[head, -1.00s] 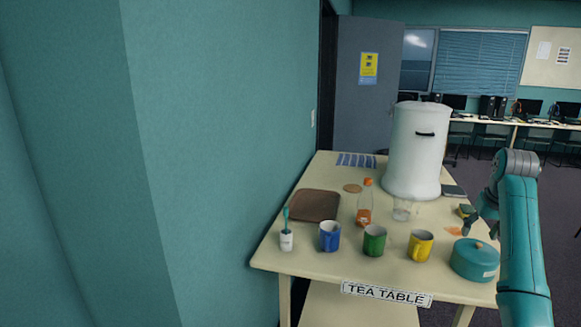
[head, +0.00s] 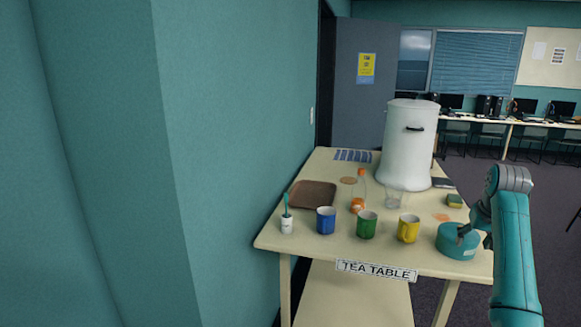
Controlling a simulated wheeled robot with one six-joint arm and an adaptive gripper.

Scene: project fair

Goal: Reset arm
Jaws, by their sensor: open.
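My arm (head: 514,250) rises at the right of the head view, and its wrist bends over toward the table's right edge. My gripper (head: 469,232) shows small and dark at the end of it, in front of the teal lidded pot (head: 455,246) in the picture. It is open, and I see nothing between its fingers. I cannot tell how far it is from the pot or whether it touches it.
The tea table (head: 285,262) holds a blue mug (head: 326,221), a green mug (head: 366,225), a yellow mug (head: 408,229), an orange-capped bottle (head: 358,190), a white urn (head: 407,150) and a yellow-green sponge (head: 454,201). A teal wall (head: 230,150) stands at left.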

